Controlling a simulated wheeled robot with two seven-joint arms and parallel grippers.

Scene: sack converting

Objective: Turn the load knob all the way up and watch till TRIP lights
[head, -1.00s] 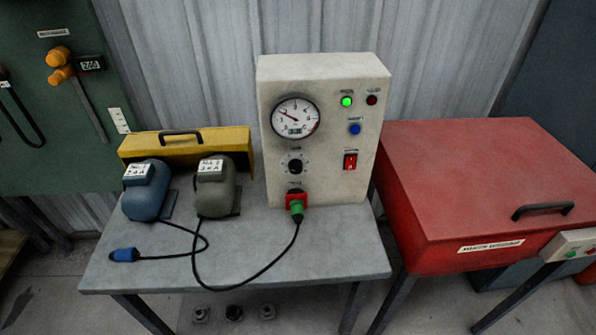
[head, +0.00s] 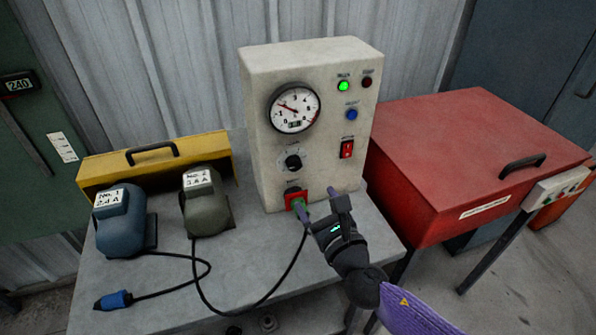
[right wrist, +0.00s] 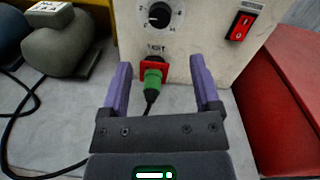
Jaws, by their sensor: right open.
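The load knob (head: 293,162) is a black round knob on the front of the cream test box (head: 330,185), below the dial gauge (head: 295,108). It also shows at the top of the right wrist view (right wrist: 158,15). The green lamp (head: 344,86) is lit. The red lamp (head: 367,82) beside it looks dark. The gauge needle points to the upper left. My right gripper (head: 320,198) is open and empty, in front of the box, below and to the right of the knob. In the right wrist view its purple fingers (right wrist: 160,85) stand either side of the green plug. My left gripper is not in view.
A green plug (right wrist: 152,80) sits in the red socket (head: 295,198) under the knob, its black cable running to the grey-green motor (head: 205,205). A blue motor (head: 120,222), a yellow case (head: 158,160) and a red switch (head: 347,149) are near. A red cabinet (head: 470,150) stands right.

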